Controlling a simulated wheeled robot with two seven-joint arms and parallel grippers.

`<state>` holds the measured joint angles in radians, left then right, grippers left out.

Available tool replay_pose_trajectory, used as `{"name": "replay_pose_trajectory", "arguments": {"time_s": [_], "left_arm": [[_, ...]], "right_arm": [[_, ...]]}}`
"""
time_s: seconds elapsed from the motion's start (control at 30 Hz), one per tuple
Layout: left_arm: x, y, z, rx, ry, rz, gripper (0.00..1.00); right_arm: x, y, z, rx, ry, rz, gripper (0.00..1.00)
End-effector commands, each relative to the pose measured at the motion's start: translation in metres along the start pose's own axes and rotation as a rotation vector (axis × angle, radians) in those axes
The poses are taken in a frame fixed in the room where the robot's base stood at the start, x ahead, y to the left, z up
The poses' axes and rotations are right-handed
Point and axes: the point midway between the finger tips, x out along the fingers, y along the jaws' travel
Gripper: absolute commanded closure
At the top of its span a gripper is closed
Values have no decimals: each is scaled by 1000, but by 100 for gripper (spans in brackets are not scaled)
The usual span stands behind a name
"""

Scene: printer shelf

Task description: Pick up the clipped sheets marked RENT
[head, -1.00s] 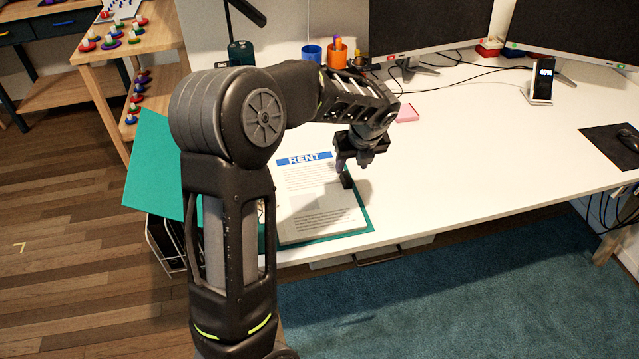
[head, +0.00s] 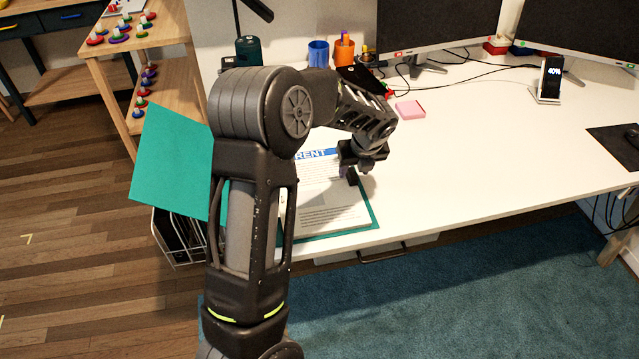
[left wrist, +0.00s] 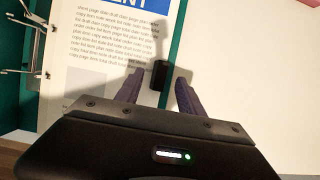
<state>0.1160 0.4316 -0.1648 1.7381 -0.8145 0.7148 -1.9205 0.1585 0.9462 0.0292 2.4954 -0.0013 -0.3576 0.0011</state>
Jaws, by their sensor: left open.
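The sheets marked RENT (head: 335,200) lie on an open teal folder (head: 172,162) at the front left of the desk. My arm hides part of them. In the left wrist view the sheets (left wrist: 100,60) show a blue header and printed lines. A black clip (left wrist: 159,75) sits at their right edge; it also shows in the head view (head: 352,177). My left gripper (head: 358,172) is over that edge. In the left wrist view its two purple fingers (left wrist: 157,90) are open, with the clip between and just beyond their tips. I cannot tell whether they touch it. My right gripper is not in view.
A pink notepad (head: 410,109), blue cup (head: 318,52), orange pen cup (head: 343,52) and monitors (head: 435,22) stand farther back. A phone on a stand (head: 549,80) is at the right. The desk (head: 470,150) right of the folder is clear.

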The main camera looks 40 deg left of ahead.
Motion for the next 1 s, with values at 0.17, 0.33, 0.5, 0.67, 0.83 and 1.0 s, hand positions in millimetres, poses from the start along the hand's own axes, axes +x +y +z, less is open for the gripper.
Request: {"name": "replay_pose_trajectory", "arguments": {"time_s": [0.17, 0.33, 0.5, 0.67, 0.83, 1.0], "left_arm": [[20, 1, 0, -1, 1, 3, 55], [22, 0, 0, -2, 0, 1, 55], [22, 0, 0, -1, 0, 1, 55], [21, 0, 0, -1, 0, 1, 55], [21, 0, 0, -1, 0, 0, 59], [21, 0, 0, -1, 0, 0, 73]], "right_arm": [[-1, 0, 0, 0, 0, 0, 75], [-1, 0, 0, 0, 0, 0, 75], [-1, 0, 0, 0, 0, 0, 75], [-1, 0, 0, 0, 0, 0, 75], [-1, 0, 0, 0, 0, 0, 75], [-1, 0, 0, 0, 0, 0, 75]]}}
